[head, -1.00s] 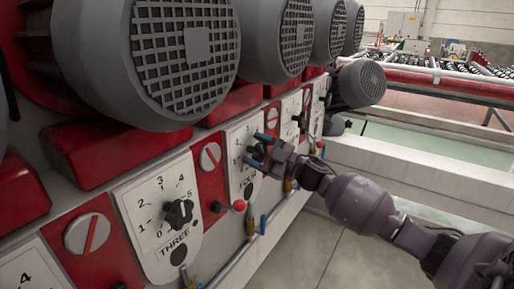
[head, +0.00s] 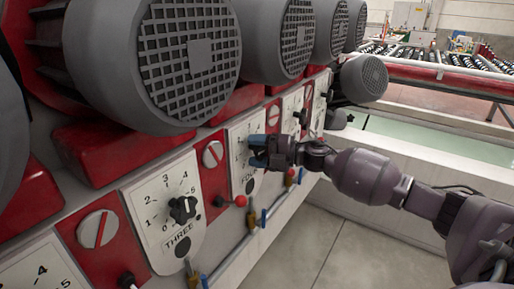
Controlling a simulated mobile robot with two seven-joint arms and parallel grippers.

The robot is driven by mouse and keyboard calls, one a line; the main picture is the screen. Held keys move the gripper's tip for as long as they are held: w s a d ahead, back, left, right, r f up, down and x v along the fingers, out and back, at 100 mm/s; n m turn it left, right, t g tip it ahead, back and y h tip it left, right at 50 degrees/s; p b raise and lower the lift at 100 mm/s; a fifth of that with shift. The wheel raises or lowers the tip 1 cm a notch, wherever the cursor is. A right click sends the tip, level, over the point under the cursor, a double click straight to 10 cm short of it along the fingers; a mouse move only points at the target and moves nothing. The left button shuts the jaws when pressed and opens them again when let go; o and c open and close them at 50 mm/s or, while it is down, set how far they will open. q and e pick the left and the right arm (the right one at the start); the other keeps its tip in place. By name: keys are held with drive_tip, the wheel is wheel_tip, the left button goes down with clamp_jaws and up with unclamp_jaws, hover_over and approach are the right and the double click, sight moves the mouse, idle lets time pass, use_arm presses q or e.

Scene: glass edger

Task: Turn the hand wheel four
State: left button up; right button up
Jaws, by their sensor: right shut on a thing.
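My right gripper (head: 257,150) reaches in from the right, at the white dial plate (head: 238,133) just right of the plate marked THREE. Its blue-tipped fingers are shut on this plate's hand wheel, which the fingers hide. My left gripper is not in view.
Large grey motors (head: 190,60) overhang the row of plates. A red-knobbed lever (head: 240,201) and a blue-handled valve (head: 264,217) stick out below my right gripper. A pipe runs along the panel's lower edge. The floor (head: 345,250) in front is clear.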

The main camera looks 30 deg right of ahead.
drive_tip(key=n+h+p, duration=0.1)
drive_tip(key=n, duration=0.1)
drive_tip(key=shift+f+n+g, duration=0.1)
drive_tip(key=shift+n+g, duration=0.2)
drive_tip(key=shift+f+n+h, duration=0.15)
drive_tip(key=shift+n+h, duration=0.15)
drive_tip(key=shift+n, duration=0.2)
drive_tip(key=o, duration=0.9)
drive_tip(key=shift+o, duration=0.2)
drive_tip(key=shift+d, duration=0.1)
